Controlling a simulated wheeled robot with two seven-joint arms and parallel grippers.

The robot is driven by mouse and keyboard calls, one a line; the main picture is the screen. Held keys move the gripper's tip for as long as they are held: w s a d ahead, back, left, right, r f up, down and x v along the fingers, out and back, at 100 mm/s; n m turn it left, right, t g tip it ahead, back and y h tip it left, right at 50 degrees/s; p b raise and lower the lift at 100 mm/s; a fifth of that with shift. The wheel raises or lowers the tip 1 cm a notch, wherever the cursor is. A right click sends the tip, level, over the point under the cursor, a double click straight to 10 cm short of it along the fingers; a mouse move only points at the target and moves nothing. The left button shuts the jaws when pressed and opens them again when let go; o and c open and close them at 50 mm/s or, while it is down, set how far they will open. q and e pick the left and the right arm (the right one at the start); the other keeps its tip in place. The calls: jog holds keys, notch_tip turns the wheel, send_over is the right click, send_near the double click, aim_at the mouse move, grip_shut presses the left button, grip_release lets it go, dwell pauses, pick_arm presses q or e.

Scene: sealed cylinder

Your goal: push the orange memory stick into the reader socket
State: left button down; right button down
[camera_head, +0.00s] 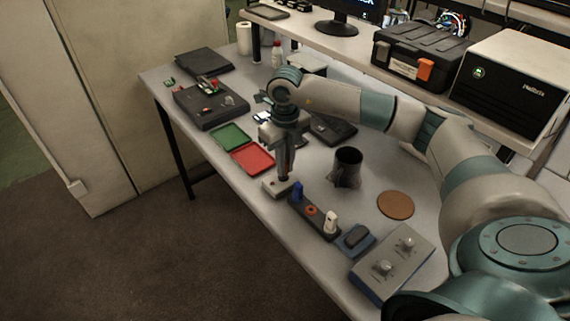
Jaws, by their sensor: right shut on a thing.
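My right gripper (286,168) points down over a small pale box (271,187), which looks like the reader. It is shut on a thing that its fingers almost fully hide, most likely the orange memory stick. The fingertips are at the top of the pale box; I cannot tell how deep the stick sits in the socket. A dark holder (321,224) beside it carries a blue stick (297,192), a place ringed in orange (311,210) with no stick standing in it, and a white stick (331,221). My left gripper is not in view.
A dark mug (347,167) and a brown coaster (395,205) stand to the right. A blue pad with a dark object (356,238) and a grey knobbed box (392,264) are near the front edge. Green (232,138) and red (252,158) trays lie behind the gripper.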

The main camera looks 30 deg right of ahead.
pick_arm(q)
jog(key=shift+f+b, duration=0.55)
jog(key=shift+b, duration=0.05)
pick_arm(e)
jog(key=shift+f, duration=0.7)
jog(key=c, duration=1.7)
grip_release()
jog(key=shift+r, duration=0.2)
